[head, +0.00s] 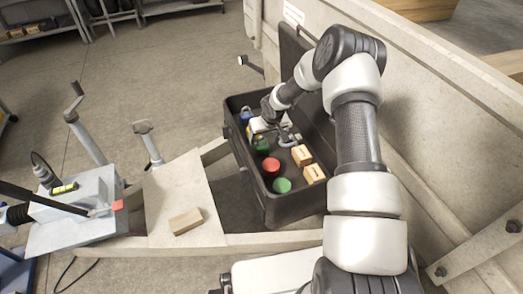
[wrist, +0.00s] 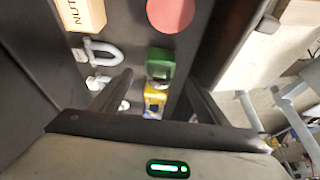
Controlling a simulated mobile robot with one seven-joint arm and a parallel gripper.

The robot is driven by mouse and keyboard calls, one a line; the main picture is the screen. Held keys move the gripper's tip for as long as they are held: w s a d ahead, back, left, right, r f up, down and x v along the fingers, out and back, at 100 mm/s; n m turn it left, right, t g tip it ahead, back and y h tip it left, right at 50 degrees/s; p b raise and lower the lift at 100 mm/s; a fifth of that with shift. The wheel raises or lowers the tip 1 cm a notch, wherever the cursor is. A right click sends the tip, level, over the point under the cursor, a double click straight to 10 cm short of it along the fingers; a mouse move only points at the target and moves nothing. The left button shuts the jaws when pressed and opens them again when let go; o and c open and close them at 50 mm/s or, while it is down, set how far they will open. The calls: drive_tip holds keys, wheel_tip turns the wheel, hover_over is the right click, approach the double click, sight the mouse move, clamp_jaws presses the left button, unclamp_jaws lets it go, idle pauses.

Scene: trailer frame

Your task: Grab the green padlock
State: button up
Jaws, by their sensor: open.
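The green padlock (wrist: 160,64) lies in the black toolbox (head: 231,166). In the wrist view it shows just ahead of my gripper (wrist: 158,82), roughly between its two spread fingers. The fingers are open, with a gap on both sides of the padlock, and I see no contact. In the head view the padlock (head: 262,147) is a small dark green shape, partly hidden by my gripper (head: 272,128) above it. The height between fingers and padlock is hard to tell.
Beside the padlock are a yellow-and-blue item (wrist: 154,100) and a grey shackle (wrist: 103,52). A red round item (head: 271,165), a green round item (head: 282,185) and two small boxes (head: 302,155) (head: 315,174) also lie in the toolbox. Its walls and raised lid (head: 292,48) surround my gripper.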

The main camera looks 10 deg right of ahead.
sight(262, 144)
drive_tip(key=shift+b+x, duration=0.9)
drive_tip(key=shift+x, duration=2.15)
drive_tip(key=c, duration=1.5)
